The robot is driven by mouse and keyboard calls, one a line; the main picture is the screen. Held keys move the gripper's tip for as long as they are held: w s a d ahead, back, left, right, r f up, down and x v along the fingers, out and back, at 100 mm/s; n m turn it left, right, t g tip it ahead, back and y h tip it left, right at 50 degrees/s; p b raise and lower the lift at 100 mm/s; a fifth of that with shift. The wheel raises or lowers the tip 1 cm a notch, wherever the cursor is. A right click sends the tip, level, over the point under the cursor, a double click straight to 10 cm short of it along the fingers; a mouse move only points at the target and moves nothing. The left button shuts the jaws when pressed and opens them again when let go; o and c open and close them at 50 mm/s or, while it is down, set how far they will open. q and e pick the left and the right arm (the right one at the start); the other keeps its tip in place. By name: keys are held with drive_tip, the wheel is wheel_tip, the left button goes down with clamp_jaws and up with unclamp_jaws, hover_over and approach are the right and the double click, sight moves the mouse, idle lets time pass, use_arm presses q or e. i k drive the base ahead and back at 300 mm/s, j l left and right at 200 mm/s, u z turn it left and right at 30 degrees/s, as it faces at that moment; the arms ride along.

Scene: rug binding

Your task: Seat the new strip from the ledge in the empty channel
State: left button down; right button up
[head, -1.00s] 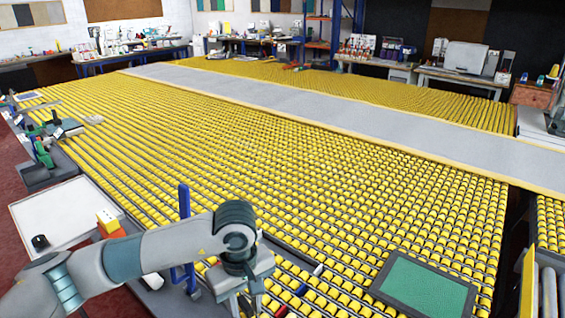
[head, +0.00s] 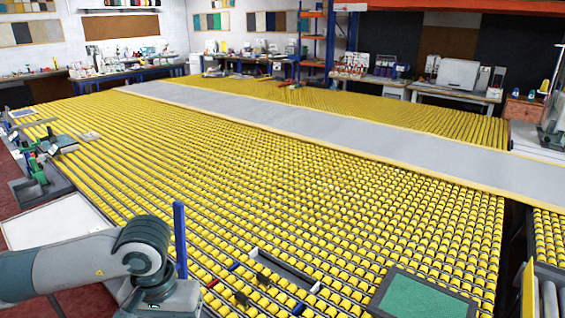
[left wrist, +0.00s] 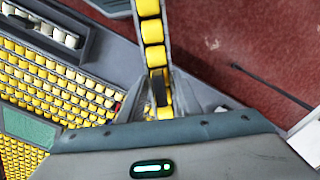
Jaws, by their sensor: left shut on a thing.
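The new strip (left wrist: 151,32), a narrow dark rail with yellow rollers, runs from my left gripper up to the top edge of the left wrist view. My left gripper (left wrist: 161,90) is shut on its near end, with a finger on each side. In the head view the gripper is cut off below the frame; only my arm shows at the lower left. The empty channel (head: 286,270) is a dark slot among the yellow rollers, right of the arm, with pale end pieces. The strip is not visible there. My right gripper is out of view.
A blue post (head: 180,238) stands between my arm and the channel. The white board (head: 55,222) is at the left.

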sight(281, 267)
drive_tip(key=z, duration=1.75)
drive_tip(key=k+j, duration=0.1)
drive_tip(key=j, duration=2)
drive_tip(key=k, duration=0.05)
